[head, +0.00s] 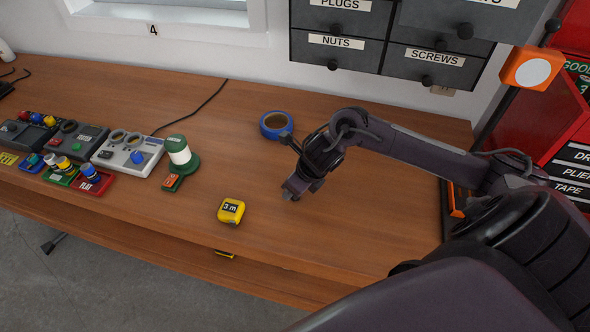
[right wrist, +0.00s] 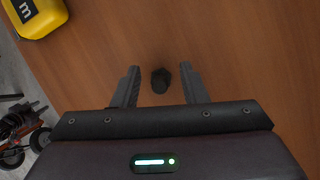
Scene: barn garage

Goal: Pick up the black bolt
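The black bolt (right wrist: 160,80) shows in the right wrist view, small and dark against the wooden tabletop, between the two fingers of my right gripper (right wrist: 160,86). The fingers are apart, with a gap to the bolt on both sides. In the head view my right gripper (head: 295,188) points down low over the workbench (head: 340,235), and the bolt cannot be made out there, hidden by the gripper. My left gripper is not in view.
A yellow tape measure (head: 231,211) lies left of my right gripper. A blue tape roll (head: 274,124) lies behind it. A green-and-white spool (head: 180,155) and several devices stand on the left. Labelled drawers (head: 336,50) hang at the back. Bare bench lies in front.

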